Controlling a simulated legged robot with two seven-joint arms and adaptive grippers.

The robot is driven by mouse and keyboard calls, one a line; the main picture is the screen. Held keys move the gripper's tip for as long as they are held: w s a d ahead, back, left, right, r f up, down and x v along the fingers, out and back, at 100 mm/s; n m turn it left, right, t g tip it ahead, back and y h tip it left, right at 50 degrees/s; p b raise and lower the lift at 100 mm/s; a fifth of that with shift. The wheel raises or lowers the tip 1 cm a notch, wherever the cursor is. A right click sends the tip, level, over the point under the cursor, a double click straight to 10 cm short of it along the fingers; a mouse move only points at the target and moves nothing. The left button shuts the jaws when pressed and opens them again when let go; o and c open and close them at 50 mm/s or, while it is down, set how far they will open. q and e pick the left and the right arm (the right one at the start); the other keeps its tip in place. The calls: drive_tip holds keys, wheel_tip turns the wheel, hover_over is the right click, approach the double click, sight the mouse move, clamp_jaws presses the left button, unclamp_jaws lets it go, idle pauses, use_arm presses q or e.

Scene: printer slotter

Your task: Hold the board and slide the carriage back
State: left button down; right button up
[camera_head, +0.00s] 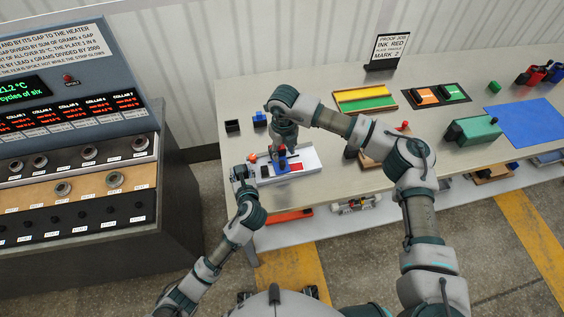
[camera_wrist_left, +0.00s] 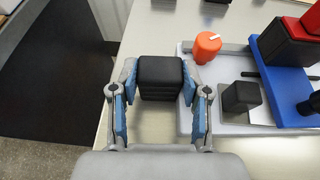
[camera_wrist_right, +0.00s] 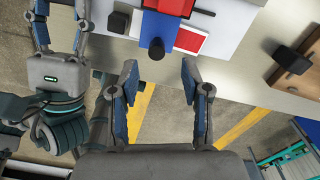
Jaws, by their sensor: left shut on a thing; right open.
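The white board (camera_head: 309,157) lies near the left end of the table. The blue carriage (camera_head: 282,161) sits across it, with a red patch on the board beside it. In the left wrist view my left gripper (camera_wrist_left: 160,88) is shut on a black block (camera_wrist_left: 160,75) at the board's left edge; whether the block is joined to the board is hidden. My right gripper (camera_wrist_right: 160,80) is open. In the right wrist view the carriage's black knob (camera_wrist_right: 156,49) stands just ahead of and between its fingertips, apparently untouched. The carriage (camera_wrist_right: 158,28) also shows there.
An orange knob (camera_wrist_left: 207,46) and a small black block (camera_wrist_left: 241,97) sit on the board beside the carriage. A black box (camera_head: 232,126) and blue piece (camera_head: 259,119) stand behind it. A yellow-green tray (camera_head: 364,98) lies to the right. A control console (camera_head: 75,150) stands left.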

sight(284, 161)
wheel_tip(284, 161, down, 7)
drive_tip(key=shift+r, duration=0.1)
clamp_jaws()
drive_tip(key=shift+d, duration=0.15)
